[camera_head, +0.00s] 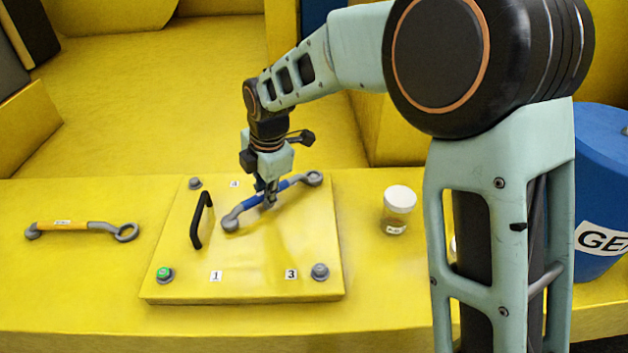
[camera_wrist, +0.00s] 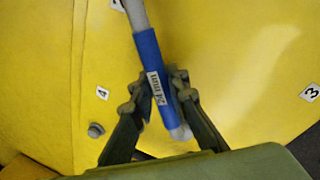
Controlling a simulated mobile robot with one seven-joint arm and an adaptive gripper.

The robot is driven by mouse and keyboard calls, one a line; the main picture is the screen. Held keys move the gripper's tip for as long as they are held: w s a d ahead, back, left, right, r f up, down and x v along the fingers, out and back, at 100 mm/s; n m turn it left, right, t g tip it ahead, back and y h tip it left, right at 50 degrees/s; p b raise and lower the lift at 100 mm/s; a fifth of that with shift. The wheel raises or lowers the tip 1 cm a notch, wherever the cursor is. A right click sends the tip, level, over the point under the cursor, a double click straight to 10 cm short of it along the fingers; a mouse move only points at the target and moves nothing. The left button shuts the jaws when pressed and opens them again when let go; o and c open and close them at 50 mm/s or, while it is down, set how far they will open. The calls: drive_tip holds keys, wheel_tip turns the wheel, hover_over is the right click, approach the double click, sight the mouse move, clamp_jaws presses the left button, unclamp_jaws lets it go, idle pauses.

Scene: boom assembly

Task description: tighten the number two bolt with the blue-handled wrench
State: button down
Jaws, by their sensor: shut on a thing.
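The blue-handled wrench (camera_head: 290,183) lies slantwise above the yellow plate, with grey ends. My gripper (camera_head: 268,198) is shut on its blue handle near the middle. In the wrist view my gripper's fingers (camera_wrist: 158,82) straddle the labelled blue handle (camera_wrist: 147,50). The wrench's far ring end (camera_head: 314,178) is at the plate's back right corner. No bolt shows clearly there; I cannot tell whether the ring is seated on the number two bolt. A cut-off label (camera_wrist: 118,5) shows at the top of the wrist view. The near end (camera_head: 231,222) is over the plate's middle.
The plate (camera_head: 180,291) carries a black handle (camera_head: 201,220), a green-topped bolt (camera_head: 165,273) by label 1, a grey bolt (camera_head: 320,271) by label 3 and another (camera_head: 195,183) at back left. An orange-handled wrench (camera_head: 75,226) lies left. A jar (camera_head: 398,203) and blue barrel (camera_head: 598,170) stand right.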

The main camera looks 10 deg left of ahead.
drive_tip(key=shift+w+a, duration=0.15)
drive_tip(key=shift+a, duration=0.05)
idle(0.3)
drive_tip(key=shift+w+a+m, duration=0.25)
drive_tip(key=shift+m, duration=0.25)
drive_tip(key=shift+r, duration=0.1)
drive_tip(key=shift+s+d+n, duration=0.4)
drive_tip(key=shift+n, duration=0.1)
drive_tip(key=shift+r, duration=0.1)
drive_tip(key=shift+w+a+p+v, duration=0.15)
drive_tip(key=shift+p+v, duration=0.75)
drive_tip(key=shift+v, duration=0.05)
drive_tip(key=shift+w+a+p+v, duration=0.15)
drive_tip(key=shift+a+p+v, duration=0.05)
drive_tip(key=shift+p+v, duration=0.75)
drive_tip(key=shift+r, duration=0.2)
